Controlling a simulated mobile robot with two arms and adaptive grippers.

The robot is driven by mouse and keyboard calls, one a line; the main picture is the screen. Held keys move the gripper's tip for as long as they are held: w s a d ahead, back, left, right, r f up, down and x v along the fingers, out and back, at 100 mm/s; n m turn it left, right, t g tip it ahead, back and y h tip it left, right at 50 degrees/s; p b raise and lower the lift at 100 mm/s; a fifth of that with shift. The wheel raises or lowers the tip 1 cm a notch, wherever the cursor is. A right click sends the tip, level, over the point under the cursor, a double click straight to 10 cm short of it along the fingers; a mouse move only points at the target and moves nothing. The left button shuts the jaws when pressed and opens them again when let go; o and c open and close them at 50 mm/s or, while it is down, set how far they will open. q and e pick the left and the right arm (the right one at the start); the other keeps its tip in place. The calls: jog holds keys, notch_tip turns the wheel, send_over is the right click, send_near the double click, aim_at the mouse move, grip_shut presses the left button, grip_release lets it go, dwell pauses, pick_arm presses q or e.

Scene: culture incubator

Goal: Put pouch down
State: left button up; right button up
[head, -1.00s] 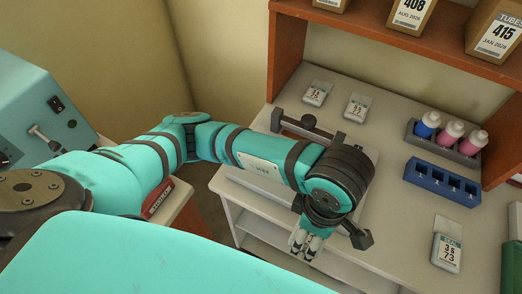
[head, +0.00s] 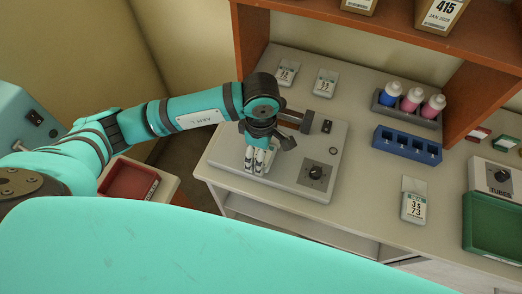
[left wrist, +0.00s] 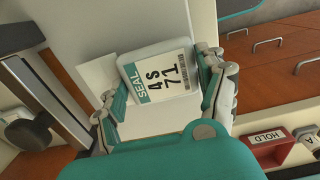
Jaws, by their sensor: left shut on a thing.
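The label faces the wrist camera. My right gripper is not in view.
Pouches (head: 286,72) (head: 325,82) lie behind the device, and another pouch (head: 414,204) lies to its right. A blue rack (head: 407,145) and a bottle holder (head: 405,108) stand back right. A red tray (head: 129,181) is at left, a green tray (head: 494,229) at right. Shelf overhead (head: 340,22).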

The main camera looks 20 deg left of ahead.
pick_arm(q)
jog(key=shift+f, duration=0.9)
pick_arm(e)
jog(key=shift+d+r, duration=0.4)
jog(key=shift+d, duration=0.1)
pick_arm(q)
jog(key=shift+f, duration=0.15)
jog(key=o, duration=1.1)
jog(key=shift+o, duration=0.2)
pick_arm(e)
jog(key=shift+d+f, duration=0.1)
pick_arm(q)
jog(key=shift+r, duration=0.2)
jog(key=shift+r, duration=0.15)
notch_tip(320, 180, up, 10)
jog(key=b, duration=0.3)
jog(key=shift+r, duration=0.9)
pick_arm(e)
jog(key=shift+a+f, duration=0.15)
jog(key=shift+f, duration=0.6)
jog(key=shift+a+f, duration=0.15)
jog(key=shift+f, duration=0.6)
